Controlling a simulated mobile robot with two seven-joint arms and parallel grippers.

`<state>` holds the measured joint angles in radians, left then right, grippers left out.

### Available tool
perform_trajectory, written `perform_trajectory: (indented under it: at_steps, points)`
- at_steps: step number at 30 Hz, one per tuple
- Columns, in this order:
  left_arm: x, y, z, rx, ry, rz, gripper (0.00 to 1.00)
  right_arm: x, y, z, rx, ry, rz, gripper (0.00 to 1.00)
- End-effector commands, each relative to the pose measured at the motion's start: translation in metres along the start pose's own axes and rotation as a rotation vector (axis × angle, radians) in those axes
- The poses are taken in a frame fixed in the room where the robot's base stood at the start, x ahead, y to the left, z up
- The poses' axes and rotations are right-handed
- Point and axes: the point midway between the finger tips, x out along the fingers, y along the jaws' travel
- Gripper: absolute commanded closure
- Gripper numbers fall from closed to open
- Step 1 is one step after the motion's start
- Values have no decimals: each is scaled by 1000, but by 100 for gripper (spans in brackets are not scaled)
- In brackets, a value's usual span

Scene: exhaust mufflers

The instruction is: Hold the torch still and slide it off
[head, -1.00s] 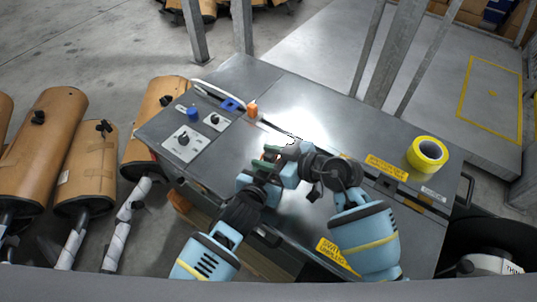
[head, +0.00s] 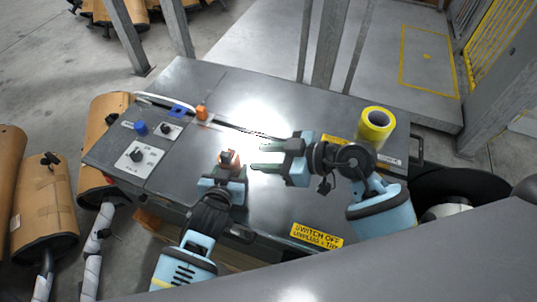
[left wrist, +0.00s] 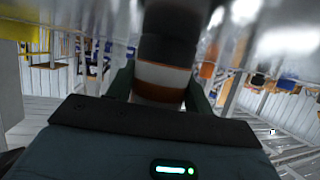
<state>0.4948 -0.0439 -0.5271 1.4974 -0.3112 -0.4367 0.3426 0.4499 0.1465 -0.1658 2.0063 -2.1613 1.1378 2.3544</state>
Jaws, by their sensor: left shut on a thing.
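The torch (head: 229,157) is a small upright cylinder with a brown-orange end in the head view, partly hidden by the fingers. In the left wrist view the torch (left wrist: 162,78) is dark with orange and white bands and stands between the fingers. My left gripper (head: 231,164) is shut on it above the grey bench top. My right gripper (head: 267,157) is to the right of the torch, its two green fingers apart and pointing left at it. Nothing is between them, and a gap separates them from the torch. I cannot make out the torch's switch.
The grey bench (head: 275,205) is mostly clear. A control panel (head: 137,158) with knobs is at its left, an orange block (head: 202,112) and a blue piece (head: 179,111) at the back left. A yellow tape roll (head: 376,124) is at the right. Brown mufflers (head: 45,205) stand left.

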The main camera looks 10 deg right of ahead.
Motion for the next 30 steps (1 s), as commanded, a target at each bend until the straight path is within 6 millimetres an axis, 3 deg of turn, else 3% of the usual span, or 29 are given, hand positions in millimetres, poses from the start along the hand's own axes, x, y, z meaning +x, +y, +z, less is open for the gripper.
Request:
perform_trajectory:
  at_steps: [14, 15, 20, 30]
  points:
    - [0, 0, 1, 0, -3, 1, 74, -5, 0, 0, 0, 0, -1, 62]
    - [0, 0, 1, -1, -3, 1, 43, -5, 0, 0, 0, 0, 0, 62]
    - [0, 0, 1, 0, -2, 0, 23, -5, 0, 0, 0, 0, 0, 62]
    - [-2, 0, 0, 0, -1, 0, 23, -5, 0, 0, 0, 0, 0, 62]
